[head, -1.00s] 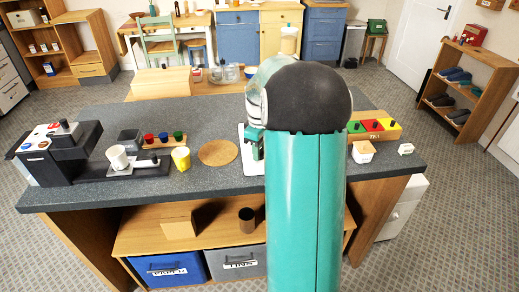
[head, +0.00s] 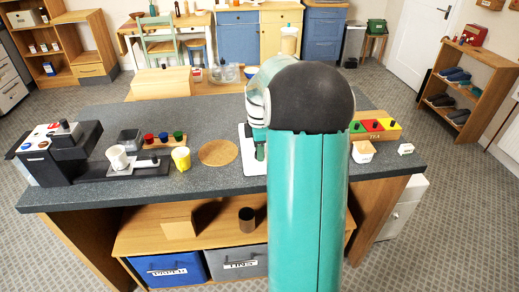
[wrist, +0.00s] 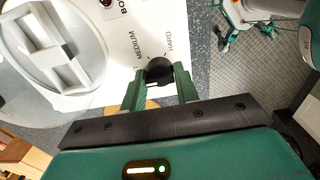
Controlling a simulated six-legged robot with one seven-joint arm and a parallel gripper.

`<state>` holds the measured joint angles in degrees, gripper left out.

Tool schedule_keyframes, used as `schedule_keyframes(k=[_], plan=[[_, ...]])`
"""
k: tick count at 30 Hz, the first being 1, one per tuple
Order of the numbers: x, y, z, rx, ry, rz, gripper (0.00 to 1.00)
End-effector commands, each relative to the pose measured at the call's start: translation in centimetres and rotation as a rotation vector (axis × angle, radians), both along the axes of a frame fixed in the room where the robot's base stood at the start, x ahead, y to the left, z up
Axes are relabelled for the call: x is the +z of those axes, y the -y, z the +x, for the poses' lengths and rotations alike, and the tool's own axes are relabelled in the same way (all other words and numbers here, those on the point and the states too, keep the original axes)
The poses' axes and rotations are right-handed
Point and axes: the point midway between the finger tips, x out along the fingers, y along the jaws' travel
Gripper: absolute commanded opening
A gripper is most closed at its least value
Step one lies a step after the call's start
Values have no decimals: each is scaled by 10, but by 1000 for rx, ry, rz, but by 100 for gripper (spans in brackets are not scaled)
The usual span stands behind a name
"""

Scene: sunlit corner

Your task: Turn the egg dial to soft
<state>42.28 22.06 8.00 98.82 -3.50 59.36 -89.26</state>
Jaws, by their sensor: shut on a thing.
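The egg dial (wrist: 158,70) is a round black knob on a white panel in the wrist view. The words MEDIUM and HARD are printed beyond it, with short tick marks; no word SOFT is readable. My gripper (wrist: 160,77) has its two green fingers shut on the knob from both sides. I cannot tell clearly which mark the dial points to. The white egg cooker (wrist: 88,98) has a round top with a pale grey insert at the left. In the head view its white edge (head: 248,168) shows beside my arm, which hides the dial.
On the grey counter (head: 215,183) a round cork mat (head: 218,153) lies left of my gripper.

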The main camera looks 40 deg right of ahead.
Motion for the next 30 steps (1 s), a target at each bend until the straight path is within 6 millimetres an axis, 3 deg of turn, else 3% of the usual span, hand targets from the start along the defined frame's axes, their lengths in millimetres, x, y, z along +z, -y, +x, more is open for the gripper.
schedule_keyframes(k=[11,12,15,25,30], plan=[[0,0,0,7,1,-1,8],[0,0,0,7,1,-1,32],[0,0,0,6,1,-1,52],[2,0,0,5,1,-1,52],[21,0,1,5,3,-2,52]])
